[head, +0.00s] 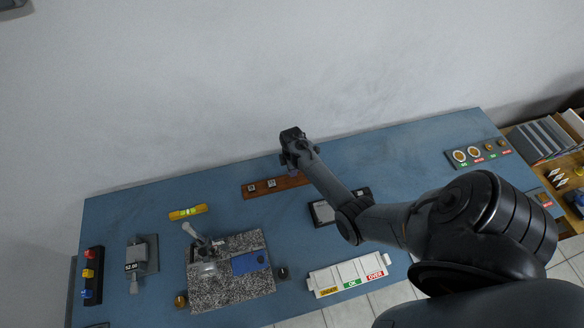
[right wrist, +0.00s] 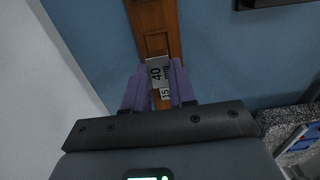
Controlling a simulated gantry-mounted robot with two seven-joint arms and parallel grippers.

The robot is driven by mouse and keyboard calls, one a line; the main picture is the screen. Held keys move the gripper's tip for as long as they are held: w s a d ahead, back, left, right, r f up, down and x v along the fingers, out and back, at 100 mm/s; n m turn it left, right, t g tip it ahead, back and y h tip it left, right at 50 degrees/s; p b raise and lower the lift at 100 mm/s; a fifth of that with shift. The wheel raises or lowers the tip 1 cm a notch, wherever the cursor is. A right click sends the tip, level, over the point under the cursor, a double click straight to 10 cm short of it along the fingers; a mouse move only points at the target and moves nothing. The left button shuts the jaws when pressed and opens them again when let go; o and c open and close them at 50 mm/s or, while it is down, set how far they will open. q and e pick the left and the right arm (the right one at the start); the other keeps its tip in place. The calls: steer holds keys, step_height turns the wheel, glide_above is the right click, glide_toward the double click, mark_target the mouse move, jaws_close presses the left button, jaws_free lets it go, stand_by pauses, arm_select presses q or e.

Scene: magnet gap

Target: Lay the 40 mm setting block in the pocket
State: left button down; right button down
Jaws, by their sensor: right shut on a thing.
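The 40 mm setting block (right wrist: 158,72) is grey, marked "40", and sits between the two purple fingertips of my right gripper (right wrist: 159,88), which is shut on it. In the head view my right gripper (head: 293,173) is over the right end of the brown wooden rack (head: 261,190), and my own wrist hides the block there. The rack also shows in the right wrist view (right wrist: 150,18), with an empty recess just beyond the block. I cannot tell whether the block is clear of the rack. My left gripper is not in view.
A granite plate (head: 230,293) with a metal stand and a blue pad (head: 250,262) lies front left. A labelled white tray (head: 349,275) is at the front, and a dark framed panel (head: 322,212) is partly behind my arm. Blue tabletop is bare at the back left.

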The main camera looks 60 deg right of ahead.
mark_target(292, 180)
steer(key=shift+f+b, duration=1)
steer(key=shift+f, duration=0.35)
steer(key=shift+f+b, duration=0.9)
steer(key=shift+f, duration=0.5)
steer(key=shift+f, duration=0.25)
steer(key=c, duration=0.8)
jaws_free()
steer(key=shift+c, duration=0.2)
steer(key=c, duration=0.5)
steer(key=shift+c, duration=0.2)
